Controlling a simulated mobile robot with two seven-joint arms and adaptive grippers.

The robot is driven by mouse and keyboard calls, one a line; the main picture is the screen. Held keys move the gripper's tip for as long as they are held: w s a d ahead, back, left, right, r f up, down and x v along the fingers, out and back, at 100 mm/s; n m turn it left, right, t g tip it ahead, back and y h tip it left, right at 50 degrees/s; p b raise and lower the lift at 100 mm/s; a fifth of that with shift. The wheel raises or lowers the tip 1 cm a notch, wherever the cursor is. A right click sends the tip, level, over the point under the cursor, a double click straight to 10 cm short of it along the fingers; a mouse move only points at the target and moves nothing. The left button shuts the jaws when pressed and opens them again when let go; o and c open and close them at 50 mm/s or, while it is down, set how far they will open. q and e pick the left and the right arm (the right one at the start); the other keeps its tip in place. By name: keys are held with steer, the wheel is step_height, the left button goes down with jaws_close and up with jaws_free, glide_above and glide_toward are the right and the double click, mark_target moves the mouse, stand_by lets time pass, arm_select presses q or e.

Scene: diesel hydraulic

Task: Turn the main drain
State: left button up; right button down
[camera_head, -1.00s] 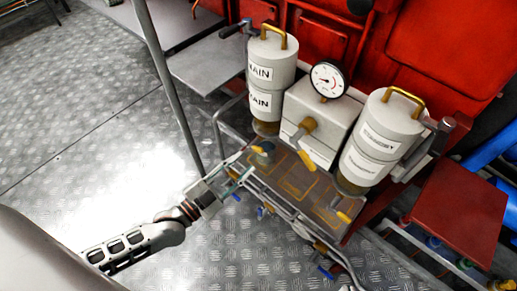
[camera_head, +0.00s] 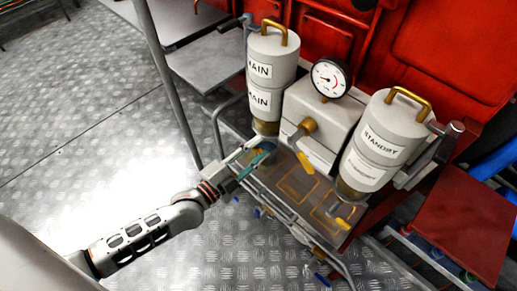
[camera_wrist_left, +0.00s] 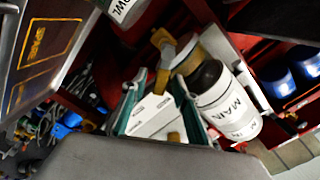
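The main drain valve has a yellow handle (camera_wrist_left: 163,62) below the amber bowl (camera_wrist_left: 191,55) of the MAIN canister (camera_wrist_left: 228,105). In the head view the white MAIN canister (camera_head: 272,78) stands left of the gauge, and my gripper partly hides the drain under it. My left gripper (camera_head: 255,158) reaches in from the left beneath this canister. In the left wrist view its two teal fingers (camera_wrist_left: 160,80) are apart, and the free end of the yellow handle appears between their tips. I cannot tell whether they touch it. My right gripper is not in view.
The STANDBY canister (camera_head: 385,140) stands to the right with its own yellow handle (camera_head: 342,223). Between the canisters are a white box (camera_head: 318,118) with a yellow lever (camera_head: 305,163) and a gauge (camera_head: 329,78). A tray (camera_head: 285,200) lies below.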

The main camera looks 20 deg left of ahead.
arm_select(q)
steer(key=shift+w+d, duration=0.1)
steer(key=shift+w, duration=0.1)
jaws_close()
